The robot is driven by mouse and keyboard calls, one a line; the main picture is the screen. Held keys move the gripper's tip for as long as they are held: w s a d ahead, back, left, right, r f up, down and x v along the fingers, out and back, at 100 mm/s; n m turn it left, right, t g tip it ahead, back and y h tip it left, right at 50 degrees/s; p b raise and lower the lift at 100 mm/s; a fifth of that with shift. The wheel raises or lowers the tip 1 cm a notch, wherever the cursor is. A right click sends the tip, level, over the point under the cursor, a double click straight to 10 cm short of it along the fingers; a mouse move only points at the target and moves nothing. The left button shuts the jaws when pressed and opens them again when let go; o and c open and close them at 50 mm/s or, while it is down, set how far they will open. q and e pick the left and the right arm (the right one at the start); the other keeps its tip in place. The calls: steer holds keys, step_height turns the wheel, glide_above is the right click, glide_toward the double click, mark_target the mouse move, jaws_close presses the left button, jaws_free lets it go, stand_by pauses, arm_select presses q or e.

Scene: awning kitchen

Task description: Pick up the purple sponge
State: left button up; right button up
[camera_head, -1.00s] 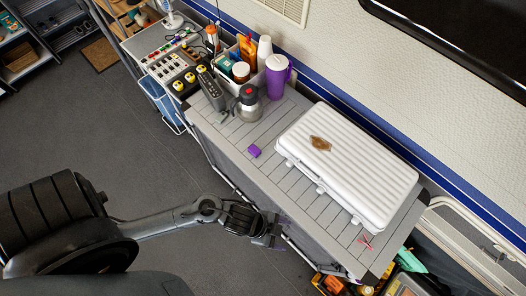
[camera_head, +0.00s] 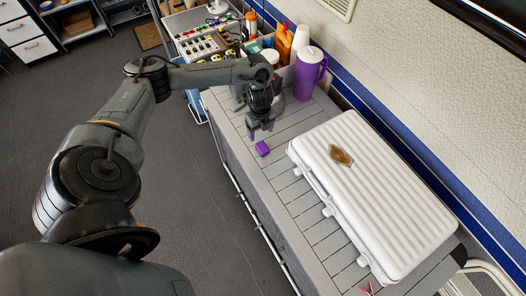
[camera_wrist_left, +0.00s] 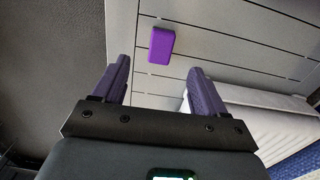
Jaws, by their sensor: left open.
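The purple sponge (camera_head: 262,148) is a small block lying on the grey slatted table top (camera_head: 318,232), near the table's front edge. My left gripper (camera_head: 260,128) hangs over the table just behind the sponge in the head view, open and empty. In the left wrist view the sponge (camera_wrist_left: 162,45) lies ahead of the two open fingers (camera_wrist_left: 160,88), beyond their tips and roughly centred between them. The sponge is apart from both fingers. My right gripper is in neither view.
A white ribbed case (camera_head: 375,190) lies on the table to the right of the sponge. A purple pitcher (camera_head: 309,72) and an orange bottle (camera_head: 284,42) stand behind the gripper. The table around the sponge is bare.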

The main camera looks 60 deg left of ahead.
arm_select(q)
glide_above(262, 147)
steer(key=f, duration=0.5)
steer(key=shift+w+a, duration=0.2)
steer(key=shift+a, duration=0.1)
steer(key=shift+s+d+f, duration=0.1)
steer(key=shift+f, duration=1.2)
steer(key=shift+d+f, duration=0.1)
steer(key=shift+f, duration=1.2)
steer(key=c, duration=1)
steer(key=shift+c, duration=0.2)
